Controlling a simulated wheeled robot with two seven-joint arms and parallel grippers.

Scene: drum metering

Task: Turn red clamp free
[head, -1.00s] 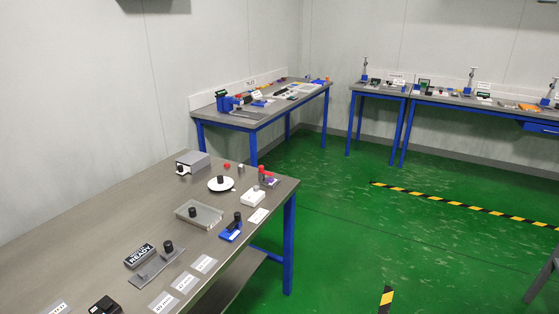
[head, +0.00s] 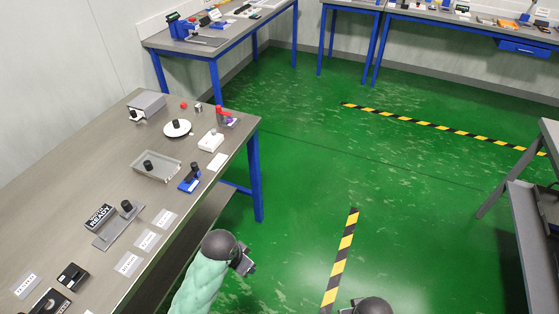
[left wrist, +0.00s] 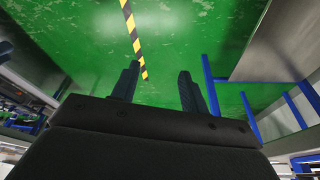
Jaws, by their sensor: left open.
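A small red upright part (head: 219,113), which looks like the red clamp, stands at the far right corner of the near grey table (head: 75,190), beside a small purple piece (head: 233,122). Its details are too small to tell. My left arm, in a pale green sleeve, reaches up from the bottom of the head view, beside the table's front edge and well apart from the red part. In the left wrist view my left gripper (left wrist: 157,85) is open and empty, with green floor beyond its fingers. Only a dark part of my right arm shows at the bottom edge.
Another grey table edge (head: 549,140) stands at right. Green floor with striped tape (head: 341,255) is clear between.

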